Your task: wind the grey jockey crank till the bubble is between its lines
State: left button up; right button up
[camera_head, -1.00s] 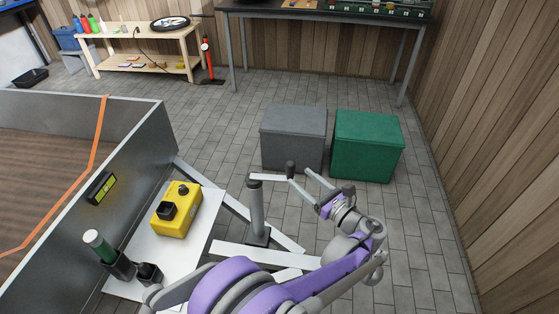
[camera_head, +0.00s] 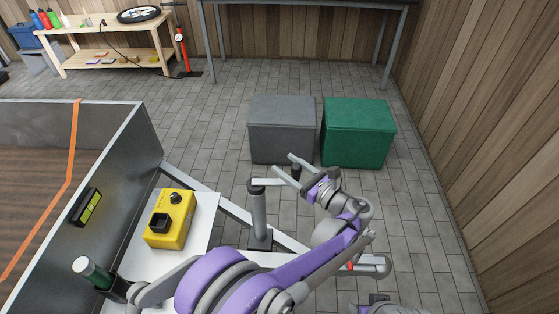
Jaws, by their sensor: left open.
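The jockey post (camera_head: 259,218) stands upright on the trailer drawbar. Its grey crank arm (camera_head: 263,183) reaches right from the top to a dark upright handle (camera_head: 296,171). My left gripper (camera_head: 283,168) is open, with its fingers reaching to either side of the handle; I cannot tell whether they touch it. The bubble level (camera_head: 88,207), a black case with a yellow-green window, is on the trailer's front wall. The bubble is too small to read against its lines. My right gripper is not recognisable in view.
A yellow box (camera_head: 170,226) with a black knob sits on the white plate (camera_head: 202,230). The trailer wall (camera_head: 128,165) rises to the left. A grey crate (camera_head: 282,145) and a green crate (camera_head: 358,150) stand behind the crank. Tiled floor is free to the right.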

pick_arm(q)
jog(key=shift+w+a, duration=0.1)
jog(key=shift+a, duration=0.05)
grip_shut()
dwell(0.4)
dwell(1.0)
